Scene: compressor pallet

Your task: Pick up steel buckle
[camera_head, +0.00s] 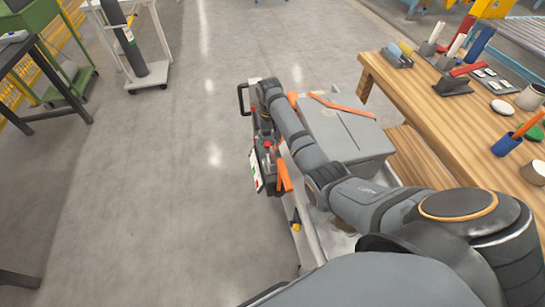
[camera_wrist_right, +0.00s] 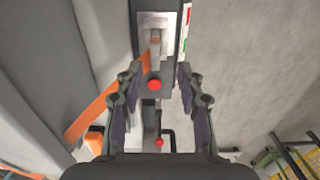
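A steel buckle (camera_wrist_right: 157,22) shows as a pale metal plate at the top of the right wrist view, with an orange strap (camera_wrist_right: 92,115) running down and left beside it. My right gripper (camera_wrist_right: 158,92) is open; its two dark fingers stand apart on either side, below the buckle in the picture. Nothing is clearly held between them. A red knob (camera_wrist_right: 155,85) shows in the gap. In the head view my right arm reaches over the left side of a grey box (camera_head: 345,130); the buckle cannot be made out there. My left gripper is not in view.
A small dark panel with a white label (camera_head: 255,170) hangs at the box's left side. A wooden workbench (camera_head: 440,110) with several tools stands on the right. A cylinder trolley (camera_head: 150,75) and a green cart stand at upper left. The grey floor between is clear.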

